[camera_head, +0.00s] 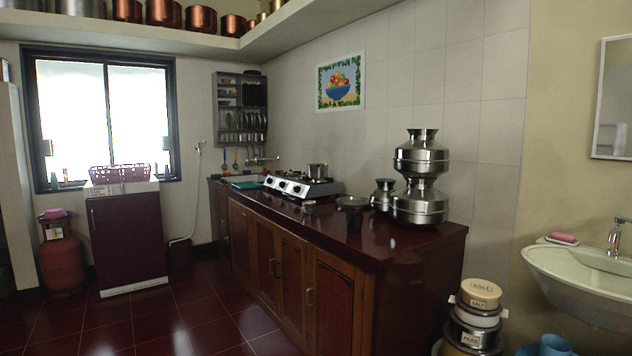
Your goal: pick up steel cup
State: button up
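A small steel cup (309,206) stands near the front edge of the dark red counter (425,248), in front of the stove. It looks upright and nothing covers it. My gripper is not in view.
A two-burner stove (300,187) with a steel pot (317,171) is behind the cup. Stacked steel water pots (420,208) and a small steel pot (383,195) stand right. Labelled tins (481,293) and a sink (590,265) are farther right. The tiled floor (190,325) is clear.

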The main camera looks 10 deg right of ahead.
aim_at(309, 205)
jog(key=i+j+u, duration=0.35)
jog(key=i, duration=0.75)
jog(key=i+u, duration=0.35)
jog(key=i, duration=0.75)
jog(key=i+z, duration=0.15)
jog(key=i, duration=0.3)
jog(key=i+j+z, duration=0.1)
jog(key=i, duration=0.35)
jog(key=i+j+z, duration=0.15)
jog(key=i, duration=0.25)
jog(key=i+j+z, duration=0.1)
jog(key=i, duration=0.35)
jog(key=j, duration=0.1)
